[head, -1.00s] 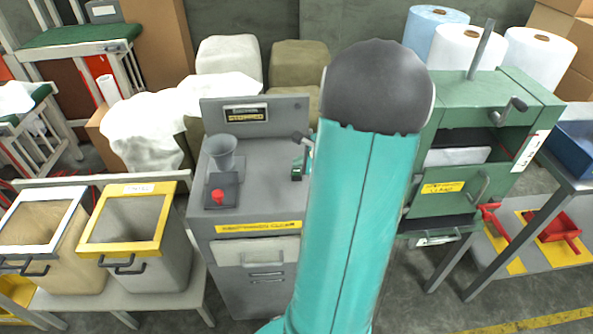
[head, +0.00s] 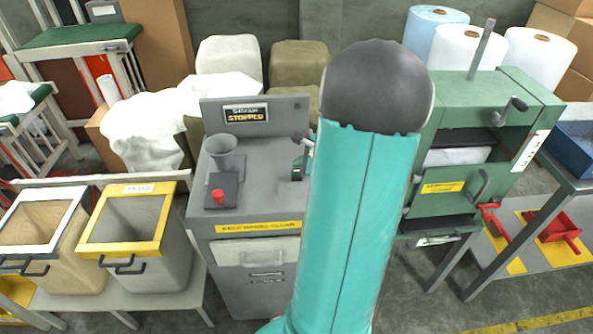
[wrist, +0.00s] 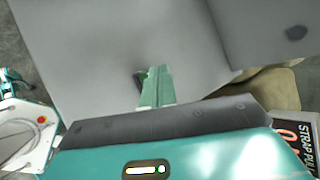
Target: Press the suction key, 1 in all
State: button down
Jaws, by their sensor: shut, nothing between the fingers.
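The grey machine (head: 255,165) stands left of my teal arm, with a panel at its back. A display (head: 246,114) on that panel seems to read "SUCTION STOPPED". My gripper (head: 297,172) is low over the right part of the machine's top, partly hidden by my arm. In the wrist view my gripper's green fingers (wrist: 156,78) are together, with nothing held, in front of the grey surface (wrist: 90,60). A small dark thing (wrist: 139,82) shows beside the fingertips; I cannot tell whether it is the suction key or whether they touch it.
A grey funnel (head: 222,150) and a red knob (head: 218,196) on a dark plate stand left of my gripper. Two bins (head: 130,249) (head: 45,221) are further left. A green press (head: 440,205) stands to the right, with rolls (head: 468,48) behind it.

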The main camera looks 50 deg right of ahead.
aim_at(299, 172)
jog(key=shift+f, duration=0.4)
jog(key=shift+f, duration=0.5)
dwell(0.6)
jog(key=shift+r, duration=0.95)
jog(key=shift+r, duration=2.5)
